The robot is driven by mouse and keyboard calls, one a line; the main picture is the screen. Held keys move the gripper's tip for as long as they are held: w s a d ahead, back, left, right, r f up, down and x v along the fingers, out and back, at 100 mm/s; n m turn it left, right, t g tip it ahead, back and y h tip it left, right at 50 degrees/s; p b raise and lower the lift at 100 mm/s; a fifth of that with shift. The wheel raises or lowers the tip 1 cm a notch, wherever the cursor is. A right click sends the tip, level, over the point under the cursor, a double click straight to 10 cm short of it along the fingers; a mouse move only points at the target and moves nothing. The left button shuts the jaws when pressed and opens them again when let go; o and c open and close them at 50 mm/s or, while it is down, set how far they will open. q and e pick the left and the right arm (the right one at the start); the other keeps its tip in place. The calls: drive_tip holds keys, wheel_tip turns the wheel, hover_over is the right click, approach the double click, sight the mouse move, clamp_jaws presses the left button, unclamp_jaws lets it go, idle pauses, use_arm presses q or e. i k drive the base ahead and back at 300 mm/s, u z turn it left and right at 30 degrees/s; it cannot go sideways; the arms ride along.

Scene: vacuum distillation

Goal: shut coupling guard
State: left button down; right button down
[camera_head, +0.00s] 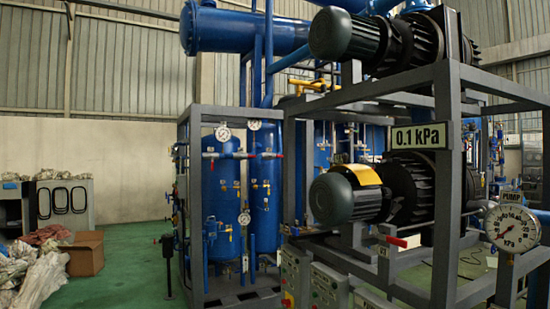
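A curved yellow cover, which looks like the coupling guard (364,175), sits between the lower dark green motor (338,197) and the black ribbed pump body (412,190). These are on the middle level of the grey steel frame. The guard's top and near side show. I cannot tell from here whether it is fully shut, and its far side is hidden. Neither of my grippers is in view.
Grey frame bars (447,190) stand in front of the pump. A "0.1 kPa" sign (420,136) and a round gauge (512,228) are on the right. Control boxes (328,287) sit below. A cardboard box (85,254) and sacks lie left; green floor between is clear.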

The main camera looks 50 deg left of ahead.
sight(366, 175)
drive_tip(key=u, duration=0.55)
drive_tip(key=i, duration=1)
drive_tip(key=u, duration=0.05)
